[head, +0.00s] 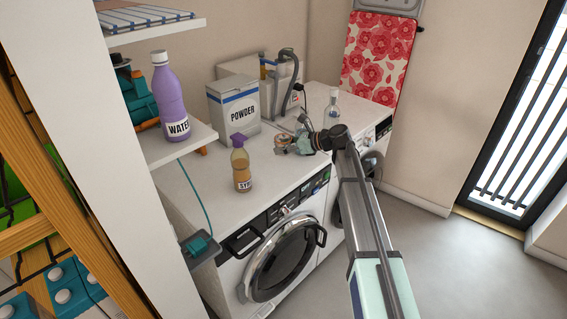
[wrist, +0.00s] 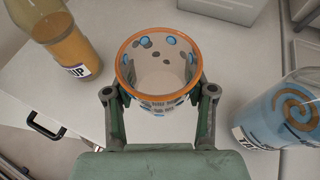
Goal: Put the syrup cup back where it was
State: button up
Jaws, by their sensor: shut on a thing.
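The cup (wrist: 158,62) has an orange rim, pale walls and blue dots. In the wrist view it is upright between the two fingers of my gripper (wrist: 160,103), which is shut on it. Its inside looks empty apart from dark spots. In the head view the cup (head: 283,140) is small, over the white counter, with my gripper (head: 297,143) at its right. I cannot tell whether its base touches the counter. An amber bottle labelled SYRUP with a purple top (head: 241,168) stands on the counter's front left; it also shows in the wrist view (wrist: 66,42).
A white POWDER box (head: 234,105) stands behind. A clear bottle (head: 332,105) stands at the right. A blue container with an orange swirl (wrist: 285,112) is close to my gripper's right. A purple WATER bottle (head: 169,95) is on the left shelf. Counter between syrup bottle and cup is clear.

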aim_at(283, 170)
jog(key=shift+f+p, duration=0.5)
jog(key=shift+f, duration=3.55)
jog(key=shift+f, duration=0.1)
jog(key=o, duration=1.2)
jog(key=shift+s+d+r, duration=0.1)
jog(key=shift+d+r, duration=0.1)
jog(key=b+v, duration=0.2)
jog(key=v, duration=0.9)
jog(key=shift+d, duration=0.3)
